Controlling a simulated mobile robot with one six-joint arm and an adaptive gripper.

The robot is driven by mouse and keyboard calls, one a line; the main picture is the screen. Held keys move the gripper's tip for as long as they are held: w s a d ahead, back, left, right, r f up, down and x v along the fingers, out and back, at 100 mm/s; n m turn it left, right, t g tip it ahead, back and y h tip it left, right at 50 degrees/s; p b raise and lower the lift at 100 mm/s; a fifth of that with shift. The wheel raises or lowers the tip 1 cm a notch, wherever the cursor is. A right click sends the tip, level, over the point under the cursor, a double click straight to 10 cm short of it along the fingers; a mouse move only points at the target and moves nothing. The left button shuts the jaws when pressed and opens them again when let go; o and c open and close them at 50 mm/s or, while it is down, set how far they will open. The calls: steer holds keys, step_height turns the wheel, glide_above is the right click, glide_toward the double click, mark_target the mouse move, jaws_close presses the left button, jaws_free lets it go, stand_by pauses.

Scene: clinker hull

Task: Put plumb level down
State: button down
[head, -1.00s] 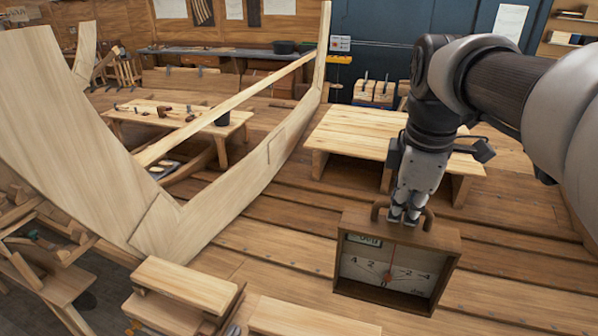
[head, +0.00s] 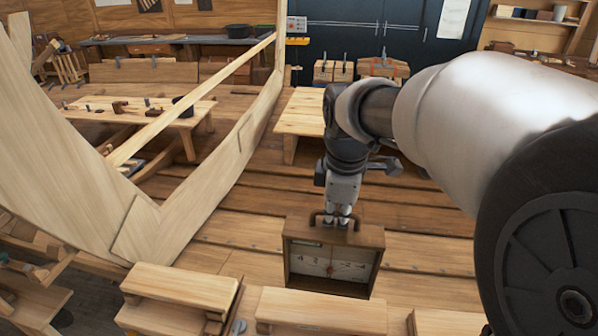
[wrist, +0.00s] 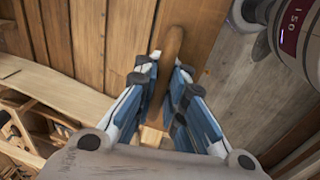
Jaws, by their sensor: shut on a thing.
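The plumb level (head: 333,262) is a wooden box with a pale dial, a red needle and a brown handle on top. In the head view it hangs upright, just behind a low wooden bench. My gripper (head: 338,220) is shut on its handle from above. In the wrist view my gripper's blue fingers (wrist: 166,105) stand on both sides of the handle (wrist: 172,62). I cannot tell from the head view whether the box's underside touches anything; the bench hides part of the area below it.
A low bench (head: 320,308) stands in front of the level, with another bench (head: 180,287) to its left. A pale wooden table (head: 300,112) is behind my arm. The curved hull timber (head: 215,185) rises at left. Stepped planks (head: 430,215) to the right are clear.

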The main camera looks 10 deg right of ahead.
mark_target(333, 246)
step_height(333, 246, down, 10)
steer(key=shift+f+b, duration=0.25)
steer(key=shift+b, duration=0.05)
steer(key=shift+f+b, duration=0.35)
steer(key=shift+f, duration=0.1)
steer(key=c, duration=1.7)
jaws_free()
steer(key=shift+o, duration=0.2)
steer(key=shift+r, duration=0.1)
step_height(333, 246, up, 11)
steer(key=s+p, duration=0.1)
steer(key=s, duration=0.1)
steer(key=s+m+t, duration=0.2)
steer(key=s+m, duration=1.2)
steer(key=s, duration=0.5)
steer(key=shift+s, duration=0.25)
